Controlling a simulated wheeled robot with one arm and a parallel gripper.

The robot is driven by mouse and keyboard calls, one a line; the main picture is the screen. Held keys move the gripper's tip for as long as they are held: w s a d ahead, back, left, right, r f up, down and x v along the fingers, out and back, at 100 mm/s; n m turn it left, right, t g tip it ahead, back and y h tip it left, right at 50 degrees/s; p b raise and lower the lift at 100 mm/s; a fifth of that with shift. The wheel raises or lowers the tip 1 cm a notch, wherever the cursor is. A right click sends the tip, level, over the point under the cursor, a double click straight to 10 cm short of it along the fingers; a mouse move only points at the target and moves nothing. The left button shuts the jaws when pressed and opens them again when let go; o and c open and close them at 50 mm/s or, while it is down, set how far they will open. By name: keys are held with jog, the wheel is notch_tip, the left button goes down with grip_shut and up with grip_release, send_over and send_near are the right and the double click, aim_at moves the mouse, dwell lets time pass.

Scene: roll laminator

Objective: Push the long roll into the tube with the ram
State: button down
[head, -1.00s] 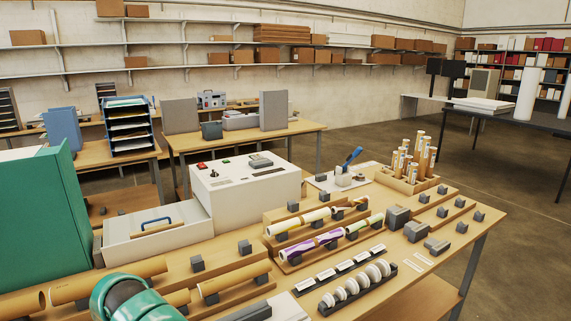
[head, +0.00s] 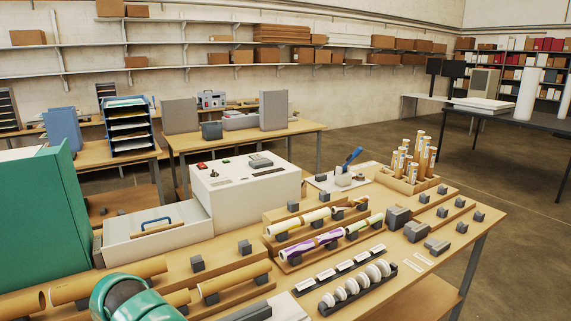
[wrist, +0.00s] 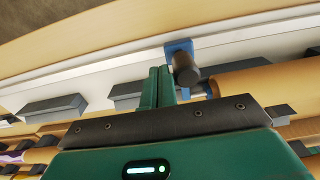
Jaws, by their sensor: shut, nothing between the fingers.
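My gripper (wrist: 160,74) is in the wrist view, its two green fingers shut together and empty. Just right of the fingertips is a dark round knob on a blue plate, which looks like the ram (wrist: 182,58); the fingers are beside it, and I cannot tell if they touch. A short metallic rod runs from it toward the end of a brown tube (wrist: 250,82). How far the rod enters is unclear. In the head view brown tubes (head: 234,282) lie on wooden cradles at the lower left. I cannot tell where the long roll is; the tube's inside is hidden.
Patterned rolls (head: 315,243) lie on a wooden rack at the bench middle. A white machine (head: 245,195) and an open drawer (head: 157,238) stand behind the tubes. A tall green panel (head: 40,220) is at the left. White discs (head: 355,285) sit in a dark rack.

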jog(key=shift+s+a+b, duration=0.3)
jog(key=shift+a+b, duration=0.2)
jog(key=shift+b, duration=0.3)
jog(key=shift+s+a+b, duration=0.25)
jog(key=shift+a+b, duration=0.2)
jog(key=shift+b, duration=0.35)
jog(key=shift+w+d+p, duration=0.45)
jog(key=shift+w+d, duration=0.1)
jog(key=shift+d, duration=0.3)
notch_tip(320, 180, up, 8)
jog(key=shift+p, duration=0.35)
dwell(0.6)
